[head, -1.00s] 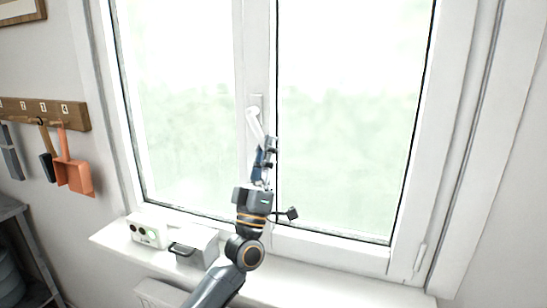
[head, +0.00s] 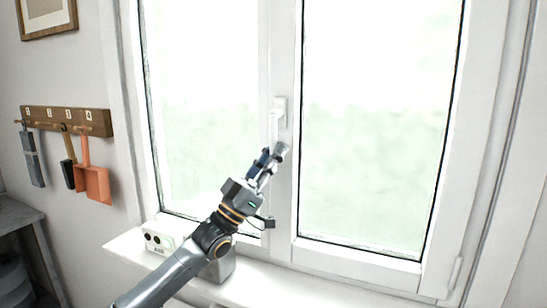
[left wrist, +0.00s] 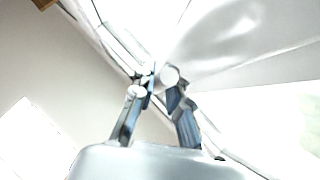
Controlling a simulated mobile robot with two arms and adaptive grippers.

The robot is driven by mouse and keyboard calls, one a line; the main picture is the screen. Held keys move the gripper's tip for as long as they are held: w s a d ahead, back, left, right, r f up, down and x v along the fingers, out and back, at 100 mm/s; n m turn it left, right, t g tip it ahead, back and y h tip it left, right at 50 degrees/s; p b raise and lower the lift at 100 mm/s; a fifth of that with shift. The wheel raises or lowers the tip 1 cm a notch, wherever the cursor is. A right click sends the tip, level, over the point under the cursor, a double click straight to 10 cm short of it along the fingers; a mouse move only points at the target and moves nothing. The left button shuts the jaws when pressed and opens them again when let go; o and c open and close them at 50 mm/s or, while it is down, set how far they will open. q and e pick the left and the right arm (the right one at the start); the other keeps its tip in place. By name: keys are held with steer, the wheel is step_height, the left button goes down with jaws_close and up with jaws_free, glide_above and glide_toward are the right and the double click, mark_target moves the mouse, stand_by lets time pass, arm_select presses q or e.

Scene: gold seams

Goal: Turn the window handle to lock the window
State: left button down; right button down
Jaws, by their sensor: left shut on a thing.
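The white window handle (head: 274,124) sits on the middle frame post between the two panes. Its lever hangs down from its mounting plate, close to vertical. My left gripper (head: 273,153) comes from below and is shut on the lower end of the lever. The fingers cover that end in the head view. In the left wrist view, the two fingers of my left gripper (left wrist: 158,82) close around a pale rounded part, with bright white surfaces behind. My right gripper is not in view.
A white box (head: 158,240) stands on the window sill (head: 285,282) at the left, with a grey box partly behind my arm. A wooden hook rail (head: 65,121) with an orange dustpan (head: 92,182) and brushes hangs on the left wall. The right part of the sill is clear.

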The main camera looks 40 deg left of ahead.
arm_select(q)
steer(key=shift+s+a+r, duration=0.1)
steer(key=shift+a+r, duration=0.05)
steer(key=shift+r, duration=0.15)
steer(key=c, duration=1.3)
jaws_free()
steer(key=shift+f, duration=0.2)
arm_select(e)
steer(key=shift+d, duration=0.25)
arm_select(q)
steer(key=v, duration=1.1)
steer(key=shift+s+f, duration=0.25)
steer(key=shift+f, duration=0.1)
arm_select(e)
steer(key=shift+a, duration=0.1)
